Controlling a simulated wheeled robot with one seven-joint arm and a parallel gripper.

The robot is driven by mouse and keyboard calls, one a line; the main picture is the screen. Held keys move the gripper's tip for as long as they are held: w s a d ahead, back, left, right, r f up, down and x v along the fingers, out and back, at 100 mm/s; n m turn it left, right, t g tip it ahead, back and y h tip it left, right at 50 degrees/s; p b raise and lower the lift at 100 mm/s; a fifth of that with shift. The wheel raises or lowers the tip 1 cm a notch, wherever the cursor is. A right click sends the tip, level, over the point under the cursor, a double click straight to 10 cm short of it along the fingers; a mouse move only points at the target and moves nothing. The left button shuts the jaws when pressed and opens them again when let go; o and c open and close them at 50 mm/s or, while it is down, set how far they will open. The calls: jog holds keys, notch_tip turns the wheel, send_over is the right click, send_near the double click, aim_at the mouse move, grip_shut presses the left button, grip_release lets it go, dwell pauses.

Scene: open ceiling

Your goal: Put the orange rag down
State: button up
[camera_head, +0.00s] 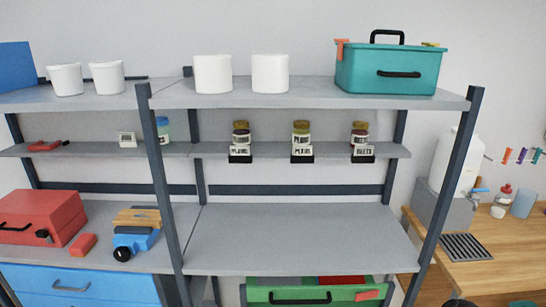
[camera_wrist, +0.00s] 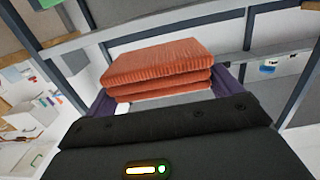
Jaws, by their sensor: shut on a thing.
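The orange rag (camera_wrist: 158,72) is folded into a thick stack of layers and shows in the wrist view. My gripper (camera_wrist: 163,90) is shut on it, with one dark finger at each side of the rag. The rag hides most of the space between the fingers. The rag looks held clear of any surface, with shelf framing behind it. Neither the rag nor my gripper shows in the head view.
A grey shelf board (camera_head: 300,240) in the middle is bare. Labelled jars (camera_head: 301,140) stand on the narrow shelf above. A teal toolbox (camera_head: 388,68) and white canisters (camera_head: 270,73) are on top. A green drawer (camera_head: 312,293) is below. Dark posts (camera_head: 160,180) flank the bare board.

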notch_tip(320, 180, down, 10)
jog(key=w, duration=0.2)
dwell(0.4)
jog(key=shift+s+f, duration=0.1)
jog(key=shift+f, duration=0.2)
jog(key=shift+d, duration=0.15)
